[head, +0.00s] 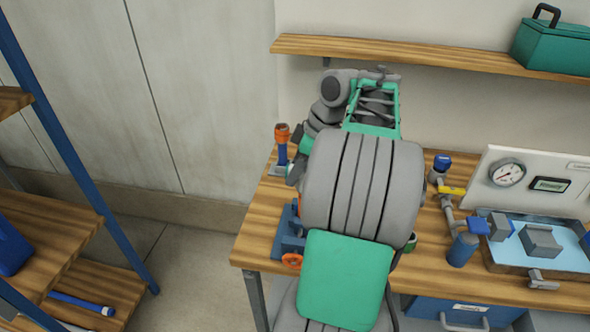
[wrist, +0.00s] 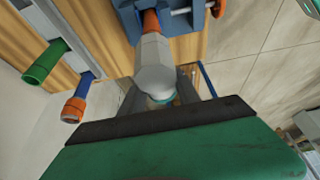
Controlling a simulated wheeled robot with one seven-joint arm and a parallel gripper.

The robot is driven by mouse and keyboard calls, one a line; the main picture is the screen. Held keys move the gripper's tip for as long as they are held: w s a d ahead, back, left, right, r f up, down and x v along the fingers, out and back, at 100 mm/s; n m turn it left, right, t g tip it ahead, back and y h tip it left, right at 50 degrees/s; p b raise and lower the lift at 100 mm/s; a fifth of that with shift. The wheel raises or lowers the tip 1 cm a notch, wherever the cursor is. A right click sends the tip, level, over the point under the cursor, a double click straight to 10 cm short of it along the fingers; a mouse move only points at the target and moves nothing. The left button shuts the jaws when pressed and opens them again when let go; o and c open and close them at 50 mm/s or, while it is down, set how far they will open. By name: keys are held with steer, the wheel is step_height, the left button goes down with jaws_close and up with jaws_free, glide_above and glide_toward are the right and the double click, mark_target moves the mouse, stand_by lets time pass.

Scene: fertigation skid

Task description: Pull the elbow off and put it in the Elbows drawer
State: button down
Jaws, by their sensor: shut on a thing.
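In the wrist view a pale grey elbow (wrist: 153,65) sits at the end of an orange pipe (wrist: 151,20), which runs into a blue vise (wrist: 183,18). My gripper (wrist: 160,100) is shut at the elbow's near end; its green and dark finger fills the bottom of the view and hides part of the grip. The elbow and the orange pipe look joined. In the head view my arm covers the gripper and elbow; part of the vise (head: 283,240) shows at the bench's left end. The Elbows drawer cannot be told: a blue drawer (head: 440,306) under the bench has an unreadable label.
Upright pipes stand near the vise: blue with an orange top (head: 282,145), and a green one (wrist: 45,65). A pipe with valves (head: 452,205), a blue tray (head: 550,255) and a gauge panel (head: 530,185) fill the bench's right. Shelving (head: 60,225) stands left, with floor between.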

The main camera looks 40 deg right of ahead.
steer(key=shift+r+p, duration=2)
steer(key=shift+r, duration=0.25)
steer(key=w+a+m+h, duration=0.1)
steer(key=w+a+m, duration=0.2)
steer(key=a, duration=1)
steer(key=w+a+f+m+t+h, duration=0.1)
steer(key=w+a+m, duration=0.3)
steer(key=a, duration=0.9)
steer(key=shift+a+f+m+h, duration=0.15)
steer(key=shift+a+m+h, duration=0.15)
steer(key=shift+a+h, duration=0.1)
steer(key=shift+d, duration=0.1)
